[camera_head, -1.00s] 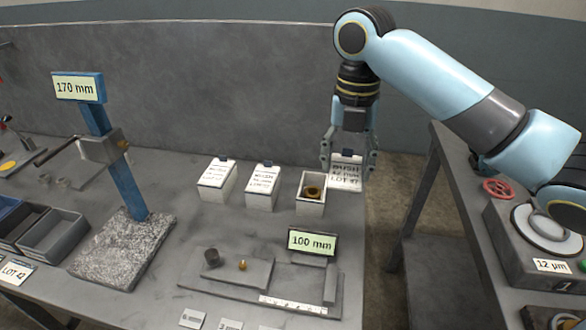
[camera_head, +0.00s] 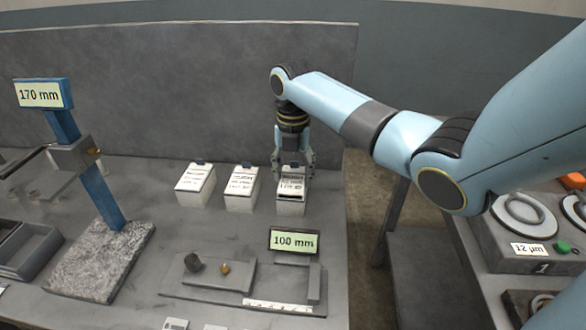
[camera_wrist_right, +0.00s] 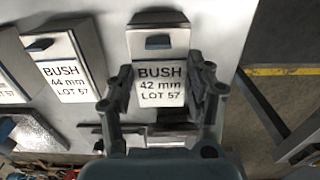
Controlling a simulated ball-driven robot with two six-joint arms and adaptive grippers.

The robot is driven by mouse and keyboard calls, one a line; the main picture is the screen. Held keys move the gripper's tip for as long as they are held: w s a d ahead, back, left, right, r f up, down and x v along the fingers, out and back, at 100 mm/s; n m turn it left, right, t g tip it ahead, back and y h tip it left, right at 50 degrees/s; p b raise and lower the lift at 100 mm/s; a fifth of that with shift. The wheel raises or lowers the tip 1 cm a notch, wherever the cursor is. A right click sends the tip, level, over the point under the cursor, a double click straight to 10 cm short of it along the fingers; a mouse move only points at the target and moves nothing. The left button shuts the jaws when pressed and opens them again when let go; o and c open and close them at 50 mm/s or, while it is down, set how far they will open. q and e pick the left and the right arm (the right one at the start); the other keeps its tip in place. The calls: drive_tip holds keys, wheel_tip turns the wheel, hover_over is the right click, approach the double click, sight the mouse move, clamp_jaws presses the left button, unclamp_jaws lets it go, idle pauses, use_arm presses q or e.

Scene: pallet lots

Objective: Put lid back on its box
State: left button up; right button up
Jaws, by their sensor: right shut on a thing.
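My right gripper (camera_head: 293,162) is shut on the lid (camera_head: 291,182), a white panel with a dark tab. In the right wrist view the lid (camera_wrist_right: 160,92) reads "BUSH 42 mm LOT 57" and sits between the fingers of the right gripper (camera_wrist_right: 162,78). The lid is over its white box (camera_head: 290,208), the rightmost of three in a row. A dark band shows between lid and box front; I cannot tell whether the lid touches the rim. The ring inside the box is hidden. My left gripper is not in view.
Two lidded white boxes (camera_head: 194,186) (camera_head: 240,190) stand to the left. A plate with a "100 mm" sign (camera_head: 294,241) lies in front. A stone-based stand (camera_head: 105,262) is at the left. The bench's right edge is close to the box.

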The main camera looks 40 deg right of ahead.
sight(294, 178)
drive_tip(key=shift+f, duration=0.55)
drive_tip(key=o, duration=0.9)
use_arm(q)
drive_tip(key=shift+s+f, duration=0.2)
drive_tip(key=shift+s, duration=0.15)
use_arm(e)
drive_tip(key=shift+r, duration=0.1)
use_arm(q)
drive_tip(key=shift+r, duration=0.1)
use_arm(e)
wheel_tip(294, 178, up, 13)
drive_tip(key=shift+s, duration=0.1)
